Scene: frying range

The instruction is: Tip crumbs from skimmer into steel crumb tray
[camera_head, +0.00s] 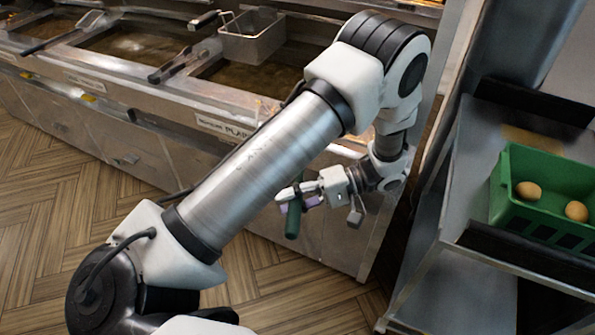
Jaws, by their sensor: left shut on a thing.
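My left gripper (299,195) is low in front of the fryer's front panel, right of the middle of the picture. It is shut on a dark green handle (293,221), which hangs roughly upright below the fingers. The handle seems to be the skimmer's. The skimmer's head and any crumbs on it cannot be made out; my left arm covers much of that area. I cannot make out a steel crumb tray. My right gripper is not in view.
The steel frying range (150,95) runs along the back, with several oil wells and a wire basket (252,38). At right, a metal cart (455,205) carries a green crate (510,208) with two brown, egg-like items (528,191). The wooden floor (60,235) at left is clear.

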